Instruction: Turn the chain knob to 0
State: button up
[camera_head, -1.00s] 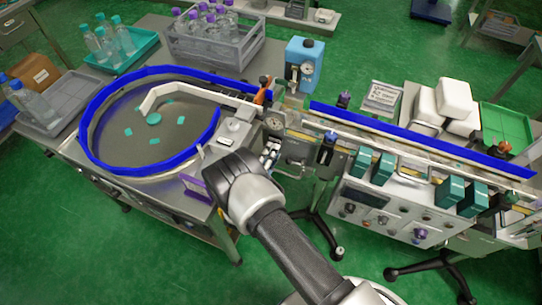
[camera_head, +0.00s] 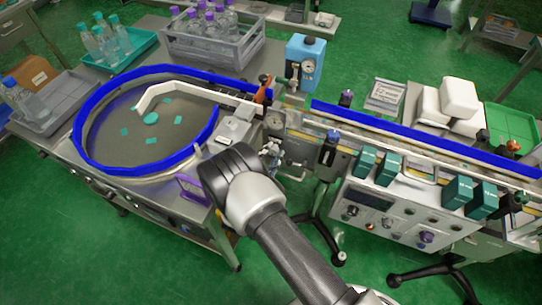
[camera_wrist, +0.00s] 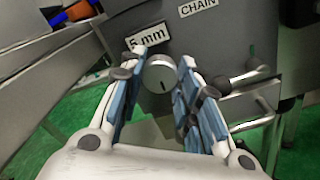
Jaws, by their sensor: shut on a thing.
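In the wrist view the chain knob (camera_wrist: 160,73) is a round light-grey knob on a dark grey panel. A dark line on its face points down in the picture. In the head view my wrist hides the knob and the fingers.
A round blue-rimmed turntable (camera_head: 90,157) is on the left. A blue-railed conveyor (camera_head: 420,142) runs right, with a control panel (camera_head: 400,215) below it. A purple frame (camera_head: 190,188) is close to my wrist. Metal rods (camera_wrist: 245,80) lie right of the fingers.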

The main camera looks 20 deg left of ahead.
jog(key=n, duration=0.4)
jog(key=shift+n+b, duration=0.3)
jog(key=shift+n, duration=1.6)
jog(key=o, duration=1.1)
jog(key=s, duration=0.8)
jog(key=s+a, duration=0.1)
jog(key=s, duration=0.3)
